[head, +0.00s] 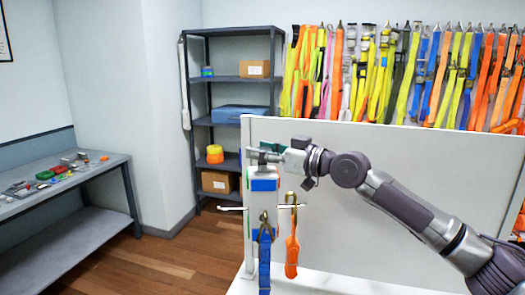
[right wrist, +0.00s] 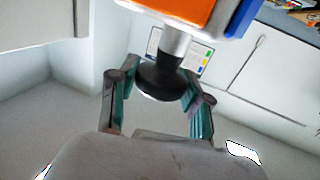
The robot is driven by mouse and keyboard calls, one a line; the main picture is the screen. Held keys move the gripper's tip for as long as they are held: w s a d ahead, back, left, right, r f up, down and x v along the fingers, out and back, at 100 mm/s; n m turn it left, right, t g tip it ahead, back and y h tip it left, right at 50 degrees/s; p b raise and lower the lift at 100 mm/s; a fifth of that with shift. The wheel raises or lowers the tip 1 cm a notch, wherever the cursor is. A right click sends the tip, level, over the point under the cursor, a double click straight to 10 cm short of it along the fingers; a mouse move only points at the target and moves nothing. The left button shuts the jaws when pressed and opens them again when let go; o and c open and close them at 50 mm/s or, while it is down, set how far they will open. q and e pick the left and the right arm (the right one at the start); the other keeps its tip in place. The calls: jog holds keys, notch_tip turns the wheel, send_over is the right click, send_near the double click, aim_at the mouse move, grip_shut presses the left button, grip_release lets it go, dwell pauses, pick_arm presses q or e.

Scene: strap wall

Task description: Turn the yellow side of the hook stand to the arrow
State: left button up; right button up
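The hook stand (head: 262,207) is a white upright post with a blue patch facing me and a green strip on its left edge. Its hooks carry a blue strap (head: 264,270) and an orange strap (head: 292,256). My right gripper (head: 262,154) is at the top of the stand. In the right wrist view its two fingers lie on either side of the black knob (right wrist: 160,80) and appear to touch it. That view shows an orange face (right wrist: 178,12) and a blue face (right wrist: 243,18) of the stand. No yellow side or arrow can be made out. My left gripper is not in view.
A white partition (head: 400,200) stands just behind the stand. A grey shelf with boxes (head: 220,182) is behind to the left. A workbench (head: 85,192) with small parts is at the far left. Many straps hang on the back wall (head: 400,75).

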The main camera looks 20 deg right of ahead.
grip_shut()
dwell(1.4)
jog(key=o, duration=1)
grip_release()
jog(key=shift+c, duration=0.2)
jog(key=v, duration=1.2)
